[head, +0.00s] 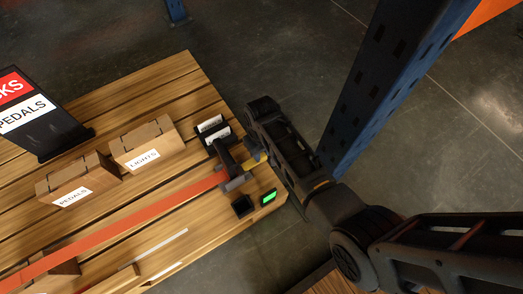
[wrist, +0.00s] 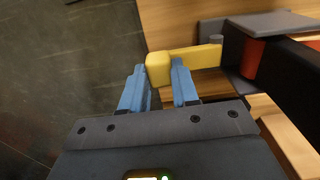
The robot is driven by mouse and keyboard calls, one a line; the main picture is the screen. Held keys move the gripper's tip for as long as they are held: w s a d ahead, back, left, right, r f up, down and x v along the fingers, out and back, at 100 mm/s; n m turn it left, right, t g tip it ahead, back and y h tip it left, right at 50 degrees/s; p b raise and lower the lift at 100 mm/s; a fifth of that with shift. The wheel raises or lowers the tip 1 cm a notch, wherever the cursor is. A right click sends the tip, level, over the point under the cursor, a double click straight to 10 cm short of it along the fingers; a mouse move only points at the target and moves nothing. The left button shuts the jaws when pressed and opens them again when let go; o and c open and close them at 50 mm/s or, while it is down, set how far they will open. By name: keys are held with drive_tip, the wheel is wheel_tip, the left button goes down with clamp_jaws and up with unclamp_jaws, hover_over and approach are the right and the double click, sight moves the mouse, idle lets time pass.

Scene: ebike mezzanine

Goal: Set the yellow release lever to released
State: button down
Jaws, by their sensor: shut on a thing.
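The yellow release lever (wrist: 190,60) sticks out sideways from a dark ratchet mount at the right of the wrist view. In the head view the lever (head: 253,158) shows beside the black mechanism (head: 228,165) near the table's right edge. My gripper (wrist: 160,80) has its two blue fingers at the lever's knobbed free end and is shut on it. In the head view my gripper (head: 265,150) reaches in from the right and hides part of the lever. I cannot tell the lever's set position from these views.
An orange strap (head: 120,222) runs across the wooden table (head: 180,75) to the mechanism. Boxes marked lights (head: 143,143) and pedals (head: 77,180) stand left of it. A blue rack post (head: 375,80) rises behind my arm.

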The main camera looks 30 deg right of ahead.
drive_tip(key=shift+a+r+h+p, duration=0.25)
drive_tip(key=shift+r+h+p, duration=0.25)
drive_tip(key=shift+p, duration=0.4)
drive_tip(key=shift+a+r+h+p, duration=0.35)
drive_tip(key=shift+h+p, duration=0.35)
drive_tip(key=shift+h, duration=0.3)
drive_tip(key=c, duration=0.8)
unclamp_jaws()
drive_tip(key=shift+c, duration=0.2)
